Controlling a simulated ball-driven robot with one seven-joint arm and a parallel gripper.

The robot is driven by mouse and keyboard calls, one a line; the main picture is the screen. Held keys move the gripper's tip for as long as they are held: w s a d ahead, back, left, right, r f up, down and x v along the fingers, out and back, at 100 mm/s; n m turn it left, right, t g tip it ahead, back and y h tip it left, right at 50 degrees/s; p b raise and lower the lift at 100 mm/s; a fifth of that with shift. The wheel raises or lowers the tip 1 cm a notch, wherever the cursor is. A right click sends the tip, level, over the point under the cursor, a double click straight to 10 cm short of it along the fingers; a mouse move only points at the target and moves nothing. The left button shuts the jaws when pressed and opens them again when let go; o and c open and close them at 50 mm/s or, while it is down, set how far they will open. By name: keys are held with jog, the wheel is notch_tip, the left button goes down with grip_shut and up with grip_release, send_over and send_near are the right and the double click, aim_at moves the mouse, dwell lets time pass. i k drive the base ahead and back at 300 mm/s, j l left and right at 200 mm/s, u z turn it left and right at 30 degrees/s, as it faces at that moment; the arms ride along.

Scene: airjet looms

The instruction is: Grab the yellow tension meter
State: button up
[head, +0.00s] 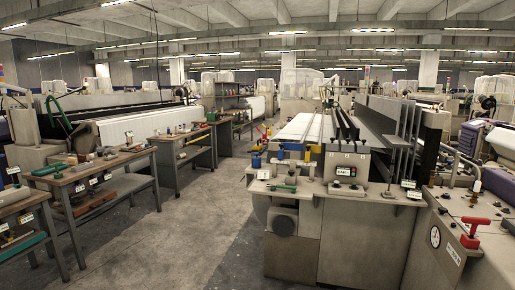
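I cannot make out a yellow tension meter for certain. A small yellow part (313,148) shows at the front end of the middle loom (370,170), next to blue parts. Another small yellow and red item (264,131) shows farther back, left of that loom. Both are too small to identify. My gripper is not in view.
Worktables (84,178) with tools and small labels line the left side. The loom's front ledge (330,195) holds a green-handled tool (283,189). A red-handled part (474,232) stands on the right cabinet. The grey floor aisle (190,235) between is clear.

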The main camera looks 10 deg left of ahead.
aim_at(258, 147)
jog(key=i+j+u, duration=0.3)
jog(key=i, duration=0.3)
jog(key=i+j+u, duration=0.3)
jog(key=i, duration=0.35)
jog(key=i+u, duration=0.3)
jog(key=i, duration=2.5)
jog(key=l, duration=0.1)
